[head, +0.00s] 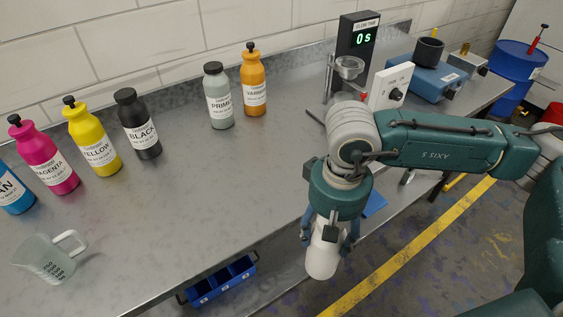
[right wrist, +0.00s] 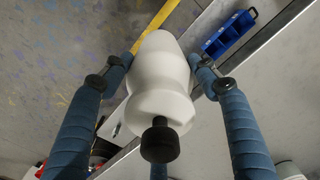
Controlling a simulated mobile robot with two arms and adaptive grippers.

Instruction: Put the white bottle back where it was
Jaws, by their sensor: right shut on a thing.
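My right gripper (head: 327,236) is shut on the white bottle (head: 321,258), beyond the bench's front edge and above the floor. The right wrist view shows the white bottle (right wrist: 158,90) between the blue fingers, its black cap toward the camera. On the bench, a row of bottles stands at the back: cyan (head: 12,190), magenta (head: 46,158), yellow (head: 92,138), black (head: 138,125), grey primer (head: 218,96) and orange varnish (head: 254,80). A wider gap lies between black and primer. My left gripper is not in view.
The metal bench (head: 170,210) is mostly clear in front of the bottles. A measuring jug (head: 42,258) stands at the front left. A blue bin (head: 222,280) sits below the front edge. A timer display (head: 358,42), a white switch box (head: 390,87) and a blue device (head: 420,80) stand at the right.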

